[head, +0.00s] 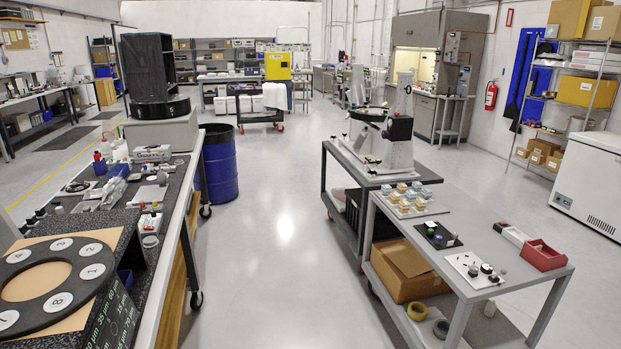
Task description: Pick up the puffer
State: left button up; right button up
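I cannot pick out the puffer for certain; the small tools are too small to tell apart. The left bench (172,222) holds small bottles (110,150), one with a red top, and several small parts. On the right cart (515,282), a white plate (463,264) bears small dark round items (487,268). A black tray (430,228) behind it holds a few small items, one green and one blue. Neither of my grippers is in view.
A black ring with numbered white discs (60,298) fills the near left. A red bin (543,254) sits on the right cart. A blue drum (219,172) stands beside the left bench. The floor (280,260) between bench and carts is clear.

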aim_at(161, 177)
jog(key=i+u, duration=0.2)
jog(key=i, duration=0.25)
jog(key=i+l+u, duration=0.15)
jog(key=i, duration=0.3)
jog(key=i+l+u, duration=0.2)
jog(key=i, duration=0.2)
jog(key=i+l+u, duration=0.15)
jog(key=i, duration=0.3)
